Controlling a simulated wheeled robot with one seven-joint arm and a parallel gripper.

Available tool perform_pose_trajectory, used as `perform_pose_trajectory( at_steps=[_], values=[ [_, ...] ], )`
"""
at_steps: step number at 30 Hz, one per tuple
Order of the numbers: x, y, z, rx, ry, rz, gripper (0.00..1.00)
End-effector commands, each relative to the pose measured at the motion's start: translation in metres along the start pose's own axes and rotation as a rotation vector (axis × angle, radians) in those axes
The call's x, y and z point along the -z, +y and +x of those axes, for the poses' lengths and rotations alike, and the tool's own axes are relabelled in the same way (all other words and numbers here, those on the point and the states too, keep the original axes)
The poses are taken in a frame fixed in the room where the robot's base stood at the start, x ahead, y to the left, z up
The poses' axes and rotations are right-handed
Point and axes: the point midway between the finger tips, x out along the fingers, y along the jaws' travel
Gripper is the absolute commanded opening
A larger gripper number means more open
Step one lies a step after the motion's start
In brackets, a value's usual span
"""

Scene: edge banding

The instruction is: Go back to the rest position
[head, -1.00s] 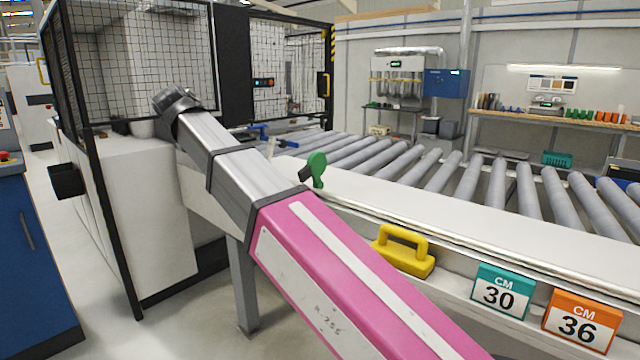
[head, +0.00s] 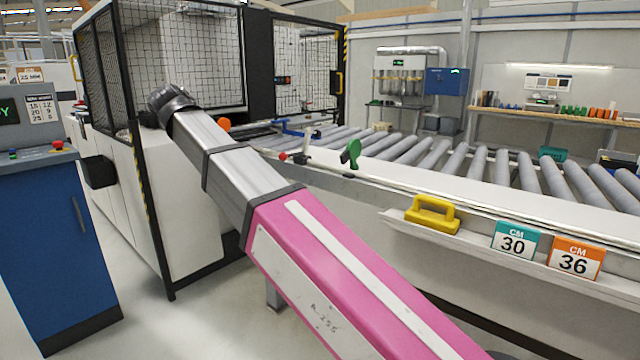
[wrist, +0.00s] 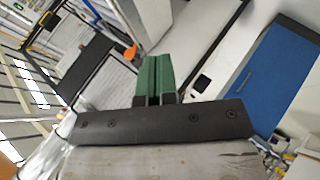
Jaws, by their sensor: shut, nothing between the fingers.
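My gripper (wrist: 153,75) shows in the wrist view with its two green fingers together and nothing between them. It points toward open space, apart from anything. In the head view my pink and silver arm reaches from the lower right to the upper left. Its dark far joint appears in front of the mesh-walled machine enclosure, and the gripper itself is hidden there.
A blue cabinet (head: 60,245) with a console stands at the left; it also shows in the wrist view (wrist: 277,75). The roller conveyor (head: 480,170) runs along the right. A yellow handled block (head: 432,222) and the 30 (head: 514,240) and 36 (head: 575,258) signs sit along its front. Floor is clear between cabinet and enclosure.

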Motion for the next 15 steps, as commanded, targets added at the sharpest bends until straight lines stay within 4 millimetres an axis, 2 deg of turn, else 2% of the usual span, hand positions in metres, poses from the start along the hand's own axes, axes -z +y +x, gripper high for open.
perform_pose_trajectory(
  at_steps=[2,10,15],
  values=[
    [-0.001,0.0,0.001,0.0,-0.001,0.0,0.0],
    [-0.024,-0.003,0.034,0.023,-0.035,0.024,0.0],
    [-0.047,-0.005,0.064,0.043,-0.065,0.046,0.0]
  ],
)
